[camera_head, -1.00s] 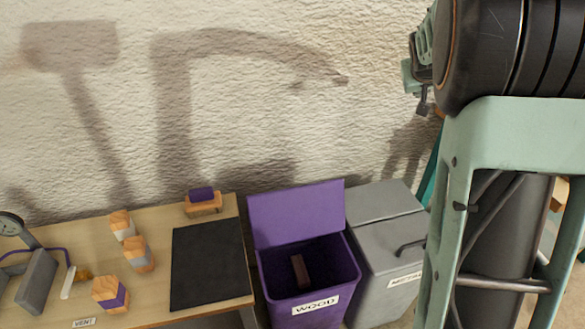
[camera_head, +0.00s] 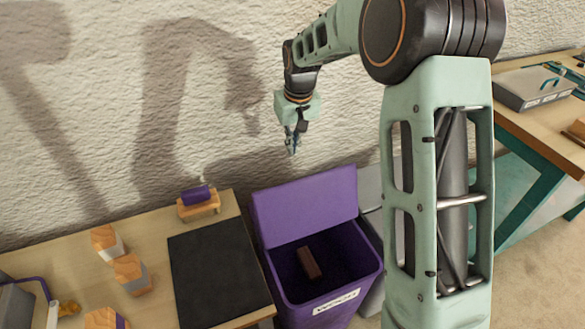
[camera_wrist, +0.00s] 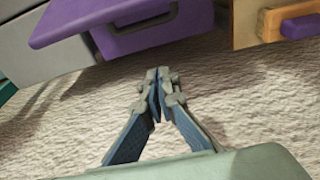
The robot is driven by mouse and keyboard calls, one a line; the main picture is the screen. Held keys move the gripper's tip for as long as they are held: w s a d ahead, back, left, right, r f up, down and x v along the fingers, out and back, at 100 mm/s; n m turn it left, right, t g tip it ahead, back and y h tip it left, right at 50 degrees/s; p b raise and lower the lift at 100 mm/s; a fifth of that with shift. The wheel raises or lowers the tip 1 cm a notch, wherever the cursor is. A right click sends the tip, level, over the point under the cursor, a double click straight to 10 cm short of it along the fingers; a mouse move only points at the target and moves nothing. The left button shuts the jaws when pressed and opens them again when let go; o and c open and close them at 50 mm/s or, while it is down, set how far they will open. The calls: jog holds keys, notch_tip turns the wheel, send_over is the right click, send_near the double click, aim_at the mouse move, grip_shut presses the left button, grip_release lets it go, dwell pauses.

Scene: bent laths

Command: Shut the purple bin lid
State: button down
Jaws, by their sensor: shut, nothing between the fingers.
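The purple bin (camera_head: 325,285) stands between the wooden table and my arm column, with a white label reading WOOD on its front. Its purple lid (camera_head: 305,205) is open and stands up at the back, near the wall. A brown block (camera_head: 309,262) lies inside the bin. My gripper (camera_head: 293,152) is shut and empty, above and behind the raised lid, close to the wall. In the wrist view my gripper (camera_wrist: 162,76) points toward the lid (camera_wrist: 110,25), with a gap between them; a dark handle shows on the lid.
A wooden table (camera_head: 150,215) at left carries a black mat (camera_head: 215,272), several wood blocks and a purple-topped block (camera_head: 197,196). A grey bin (camera_head: 369,190) stands right of the purple one, partly hidden by my arm. Another table with a grey case (camera_head: 535,85) is at right.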

notch_tip(320, 180, down, 9)
jog(key=s+b, duration=0.2)
jog(key=shift+d, duration=0.4)
jog(key=shift+s+b, duration=0.1)
jog(key=shift+b, duration=0.25)
